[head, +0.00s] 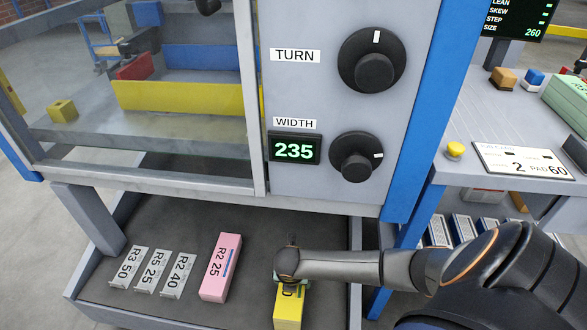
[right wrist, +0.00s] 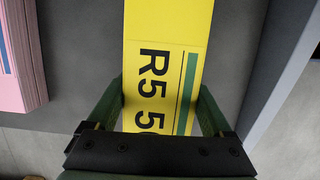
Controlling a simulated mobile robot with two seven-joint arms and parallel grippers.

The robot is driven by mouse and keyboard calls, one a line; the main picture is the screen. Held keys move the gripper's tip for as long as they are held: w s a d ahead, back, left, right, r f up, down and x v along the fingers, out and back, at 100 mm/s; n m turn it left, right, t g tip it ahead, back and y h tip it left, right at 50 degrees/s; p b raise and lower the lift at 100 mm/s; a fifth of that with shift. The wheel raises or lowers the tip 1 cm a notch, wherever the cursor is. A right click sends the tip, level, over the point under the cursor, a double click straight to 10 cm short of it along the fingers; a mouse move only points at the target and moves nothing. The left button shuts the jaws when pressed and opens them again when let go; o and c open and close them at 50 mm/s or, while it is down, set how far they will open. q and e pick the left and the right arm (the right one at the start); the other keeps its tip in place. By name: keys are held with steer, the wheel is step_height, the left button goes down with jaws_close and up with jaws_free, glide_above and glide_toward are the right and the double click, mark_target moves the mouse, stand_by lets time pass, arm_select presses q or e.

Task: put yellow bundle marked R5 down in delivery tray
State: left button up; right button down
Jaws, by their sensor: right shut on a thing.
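The yellow bundle (head: 288,312) is at the lower middle of the head view, over the right part of the dark delivery tray (head: 180,215). In the right wrist view the bundle (right wrist: 168,30) has a green stripe and reads "R5 5", with the rest of the print hidden by the gripper. My right gripper (right wrist: 160,100) is shut on it, one finger on each side. In the head view my right arm hides much of the bundle. I cannot tell whether its underside touches the tray floor. My left gripper is not in view.
A pink bundle marked R2 25 (head: 221,267) lies in the tray, left of the yellow one with a gap between. Tags R3 50 (head: 129,267), R5 25 (head: 152,271) and R2 40 (head: 179,275) are further left. The tray's right wall (right wrist: 285,80) is close beside the bundle.

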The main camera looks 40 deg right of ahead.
steer(key=shift+w+r, duration=0.1)
steer(key=shift+w, duration=0.05)
jaws_free()
